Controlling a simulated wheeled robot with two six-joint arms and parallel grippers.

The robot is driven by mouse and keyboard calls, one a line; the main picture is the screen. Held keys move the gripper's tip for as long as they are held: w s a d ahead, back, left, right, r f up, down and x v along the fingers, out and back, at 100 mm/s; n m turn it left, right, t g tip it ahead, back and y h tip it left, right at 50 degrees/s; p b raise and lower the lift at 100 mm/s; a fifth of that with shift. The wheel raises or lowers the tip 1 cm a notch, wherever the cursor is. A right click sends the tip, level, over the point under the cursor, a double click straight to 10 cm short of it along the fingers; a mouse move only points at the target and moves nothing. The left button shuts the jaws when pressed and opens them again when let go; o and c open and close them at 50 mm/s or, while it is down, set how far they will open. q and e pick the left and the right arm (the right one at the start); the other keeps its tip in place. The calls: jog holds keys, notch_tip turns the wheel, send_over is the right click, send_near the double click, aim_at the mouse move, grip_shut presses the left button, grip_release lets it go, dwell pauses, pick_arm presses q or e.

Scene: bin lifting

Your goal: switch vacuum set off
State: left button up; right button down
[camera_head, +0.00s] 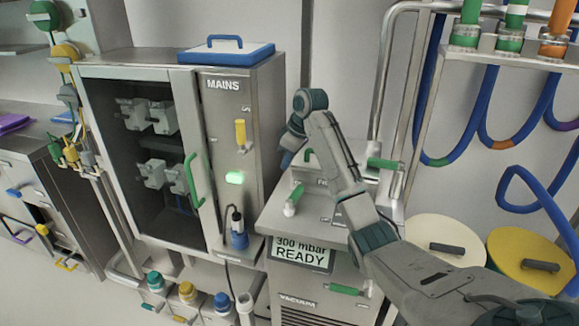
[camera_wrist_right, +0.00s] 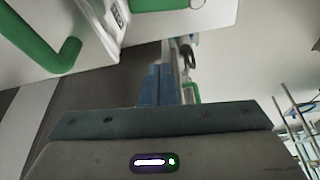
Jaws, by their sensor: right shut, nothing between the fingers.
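The vacuum set (camera_head: 310,308) is a grey cabinet with "VACUUM" on its front. Its display (camera_head: 302,252) reads "300 mbar READY". On its sloped top is a small white lever with a green tip (camera_head: 292,203), and a green handle (camera_head: 380,163) at the back right. My right gripper (camera_head: 286,158) is above the left part of this top, beside the mains cabinet. Its blue fingers (camera_wrist_right: 166,84) are shut and empty in the right wrist view. My forearm hides part of the top and its label. My left gripper is not in view.
The mains cabinet (camera_head: 222,84) stands to the left, with a yellow switch (camera_head: 240,133), a lit green lamp (camera_head: 234,178) and a green door handle (camera_head: 193,180). Blue hoses (camera_head: 428,110) hang on the right. White and yellow lidded drums (camera_head: 522,248) stand at the lower right.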

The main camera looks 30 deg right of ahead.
aim_at(294, 199)
jog(key=x, duration=0.4)
jog(key=p+x, duration=0.1)
jog(key=x, duration=0.4)
jog(key=shift+d+p, duration=0.2)
jog(key=shift+p, duration=0.1)
jog(key=shift+s+d+r+p, duration=0.1)
jog(key=shift+s+d+p, duration=0.15)
jog(key=shift+s, duration=0.35)
jog(key=shift+s+d+r+p, duration=0.15)
jog(key=shift+s+d, duration=0.2)
jog(key=shift+s, duration=0.3)
jog(key=shift+s+d, duration=0.2)
jog(key=shift+s, duration=0.15)
jog(key=shift+s+d+f, duration=0.15)
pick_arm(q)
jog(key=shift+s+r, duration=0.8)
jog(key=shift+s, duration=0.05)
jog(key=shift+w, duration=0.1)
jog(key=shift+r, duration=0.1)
